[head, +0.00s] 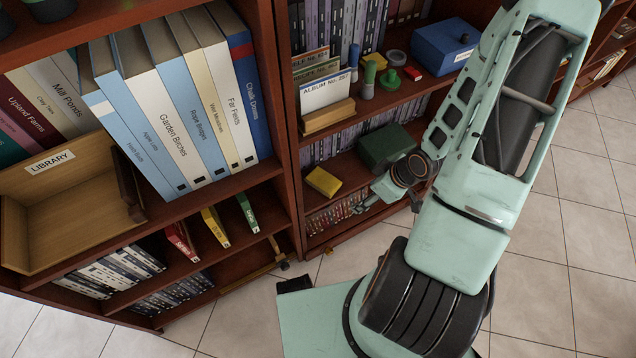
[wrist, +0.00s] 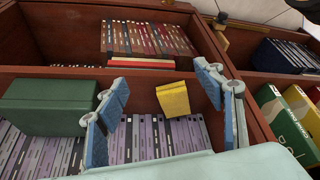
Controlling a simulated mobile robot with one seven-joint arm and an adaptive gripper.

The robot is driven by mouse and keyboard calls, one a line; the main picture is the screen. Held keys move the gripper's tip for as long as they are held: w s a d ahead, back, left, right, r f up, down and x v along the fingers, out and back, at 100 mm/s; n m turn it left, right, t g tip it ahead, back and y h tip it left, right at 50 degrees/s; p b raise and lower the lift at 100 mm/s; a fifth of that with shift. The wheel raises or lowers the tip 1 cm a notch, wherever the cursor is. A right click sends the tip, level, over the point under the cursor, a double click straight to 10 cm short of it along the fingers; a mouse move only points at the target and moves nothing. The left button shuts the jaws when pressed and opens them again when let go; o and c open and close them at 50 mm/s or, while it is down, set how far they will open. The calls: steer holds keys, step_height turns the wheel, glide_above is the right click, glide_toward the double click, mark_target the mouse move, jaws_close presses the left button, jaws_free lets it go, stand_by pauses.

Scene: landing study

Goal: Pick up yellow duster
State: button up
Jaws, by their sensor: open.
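A yellow block (head: 323,182), which looks like the duster, lies on a shelf of the right bookcase in the head view, near the front edge. In the wrist view the yellow block (wrist: 173,99) is right of centre, and the gap between the blue-padded fingers frames it. My gripper (wrist: 165,106) is open with nothing between its fingertips that I can see touching. In the head view my gripper (head: 366,203) is to the right of the block, apart from it. A smaller yellow item (head: 376,60) stands on the shelf above.
A dark green box (head: 387,147) sits on the same shelf, also in the wrist view (wrist: 55,105). Rows of discs or albums (wrist: 150,38) fill neighbouring shelves. A wooden upright (head: 290,140) parts the bookcases. A blue box (head: 445,45) is on the upper shelf.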

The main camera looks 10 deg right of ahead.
steer(key=b, duration=0.2)
glide_above(324, 180)
steer(key=s+d, duration=0.2)
steer(key=shift+a+f, duration=0.1)
steer(key=shift+f, duration=0.15)
steer(key=shift+b+x, duration=1.45)
steer(key=shift+x, duration=1.15)
steer(key=shift+w+a+r, duration=0.1)
steer(key=shift+w+a, duration=0.05)
steer(key=shift+a, duration=0.05)
steer(key=shift+f, duration=0.25)
steer(key=c, duration=1.2)
steer(key=shift+r, duration=0.1)
